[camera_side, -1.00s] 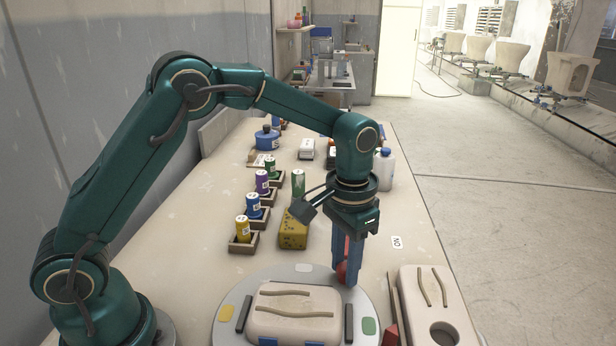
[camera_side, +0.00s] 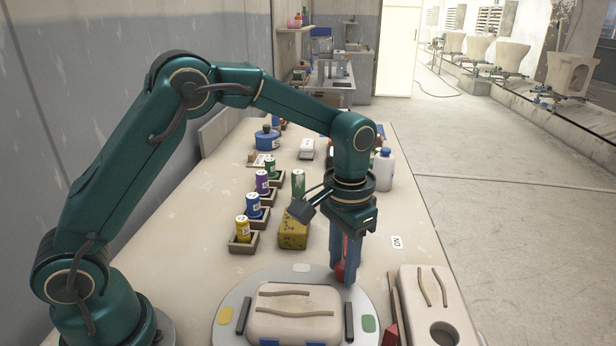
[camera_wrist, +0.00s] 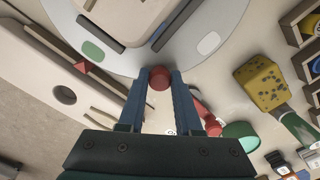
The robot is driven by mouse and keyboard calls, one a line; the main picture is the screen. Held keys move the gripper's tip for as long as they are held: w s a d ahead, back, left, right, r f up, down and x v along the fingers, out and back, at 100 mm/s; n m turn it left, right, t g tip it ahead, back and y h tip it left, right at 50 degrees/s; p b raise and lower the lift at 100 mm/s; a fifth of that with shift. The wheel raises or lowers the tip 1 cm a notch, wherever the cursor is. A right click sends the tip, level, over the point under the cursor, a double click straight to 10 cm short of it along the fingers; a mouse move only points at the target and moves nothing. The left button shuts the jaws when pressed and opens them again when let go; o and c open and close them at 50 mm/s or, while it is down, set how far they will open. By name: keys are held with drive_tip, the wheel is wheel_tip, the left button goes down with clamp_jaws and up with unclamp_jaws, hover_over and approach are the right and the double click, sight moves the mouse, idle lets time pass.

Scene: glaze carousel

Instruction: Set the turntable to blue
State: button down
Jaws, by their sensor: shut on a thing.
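The turntable (camera_side: 262,278) is a grey disc at the bottom of the side view, also at the top of the wrist view (camera_wrist: 180,58). It carries a pale moulded piece (camera_side: 293,312) between dark bars. Its rim has a yellow patch (camera_side: 226,315), a whitish patch (camera_side: 301,267) and a green patch (camera_side: 369,324); I cannot make out a blue patch. A red pointer (camera_wrist: 82,67) lies beside the disc, close to the green patch (camera_wrist: 93,50). My gripper (camera_side: 345,277) is shut on a red knob (camera_wrist: 159,78) at the disc's rim, between the whitish and green patches.
A pale moulded piece with a round hole (camera_side: 436,300) lies right of the turntable. A yellow speckled sponge (camera_side: 293,233) and several coloured jars in wooden holders (camera_side: 244,243) stand behind and left. A white bottle (camera_side: 384,170) stands behind my gripper. An ON label (camera_side: 397,242) lies on the bench.

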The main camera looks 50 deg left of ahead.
sight(252, 280)
drive_tip(key=shift+s+a+r+n, duration=0.1)
drive_tip(key=shift+s+a+n, duration=0.1)
drive_tip(key=shift+a+n, duration=0.85)
drive_tip(key=shift+s+a+n, duration=0.25)
drive_tip(key=shift+a+n, duration=0.25)
drive_tip(key=shift+n, duration=0.15)
drive_tip(key=shift+s+a+n, duration=0.2)
drive_tip(key=shift+a+n, duration=0.25)
drive_tip(key=shift+n, duration=0.15)
drive_tip(key=shift+s+a+n, duration=0.65)
drive_tip(key=shift+a+n, duration=0.1)
drive_tip(key=shift+n, duration=0.3)
drive_tip(key=shift+s+a+n, duration=0.6)
drive_tip(key=shift+a+n, duration=0.15)
drive_tip(key=shift+n, duration=0.3)
drive_tip(key=shift+s+a+n, duration=0.35)
drive_tip(key=shift+s+n, duration=0.25)
drive_tip(key=shift+n, duration=0.15)
drive_tip(key=shift+s+a+n, duration=0.3)
drive_tip(key=shift+s+n, duration=0.25)
drive_tip(key=shift+n, duration=0.2)
drive_tip(key=shift+s+a+n, duration=0.3)
drive_tip(key=shift+s+n, duration=0.55)
drive_tip(key=shift+n, duration=0.05)
drive_tip(key=shift+s+a+n, duration=0.15)
drive_tip(key=shift+s+n, duration=1.55)
drive_tip(key=shift+n, duration=0.2)
drive_tip(key=shift+s, duration=0.1)
drive_tip(key=c, duration=0.6)
unclamp_jaws()
